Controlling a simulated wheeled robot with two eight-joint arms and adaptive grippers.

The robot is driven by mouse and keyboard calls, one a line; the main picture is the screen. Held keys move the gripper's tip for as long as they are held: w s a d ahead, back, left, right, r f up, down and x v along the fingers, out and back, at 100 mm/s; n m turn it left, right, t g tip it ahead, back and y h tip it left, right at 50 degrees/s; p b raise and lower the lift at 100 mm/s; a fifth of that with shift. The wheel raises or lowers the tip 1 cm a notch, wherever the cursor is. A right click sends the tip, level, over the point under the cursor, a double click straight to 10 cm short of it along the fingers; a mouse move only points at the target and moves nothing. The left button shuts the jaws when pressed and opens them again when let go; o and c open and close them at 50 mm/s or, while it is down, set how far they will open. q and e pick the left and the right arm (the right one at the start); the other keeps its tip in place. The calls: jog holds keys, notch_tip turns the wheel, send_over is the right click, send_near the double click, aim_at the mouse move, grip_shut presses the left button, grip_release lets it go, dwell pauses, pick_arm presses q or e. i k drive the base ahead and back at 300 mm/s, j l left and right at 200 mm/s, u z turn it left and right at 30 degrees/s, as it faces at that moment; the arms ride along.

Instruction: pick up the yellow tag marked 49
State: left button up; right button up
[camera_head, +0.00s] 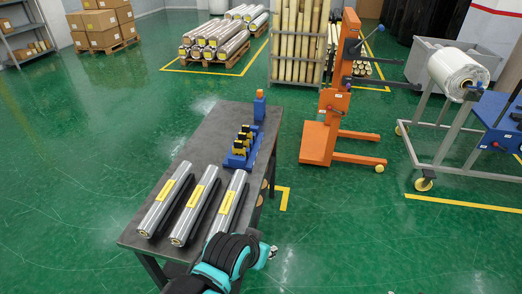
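Three silver wrapped rolls lie side by side on the dark table (206,137), each with a yellow label: left (166,190), middle (196,196), right (227,203). A blue holder (236,162) beyond the right roll carries several small black and yellow pieces (241,145). Any numbers are too small to read, so I cannot tell which yellow piece is marked 49. A black and teal arm of mine, seemingly the left, reaches in at the bottom, by the near ends of the middle and right rolls. Its fingers cannot be made out. My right gripper is not in view.

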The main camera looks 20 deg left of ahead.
aim_at(238, 149)
jog(key=i+l, duration=0.25)
jog(key=l, duration=0.15)
jog(key=i+l+z, duration=0.1)
jog(key=l, duration=0.25)
jog(key=i+l, duration=0.35)
jog(key=i+l+u, duration=0.1)
jog(key=i+u, duration=0.35)
jog(key=i+l+u, duration=0.3)
jog(key=i+u, duration=0.35)
jog(key=u, duration=0.25)
jog(key=i+u, duration=0.2)
jog(key=u, duration=0.25)
jog(key=i+l+u, duration=0.15)
jog(key=u, duration=0.3)
jog(key=i+l+u, duration=0.15)
jog(key=u, duration=0.3)
jog(key=i+l+u, duration=0.1)
jog(key=l+u, duration=0.2)
jog(key=u, duration=0.15)
jog(key=i+l+u, duration=0.1)
jog(key=l+u, duration=0.2)
jog(key=u, duration=0.15)
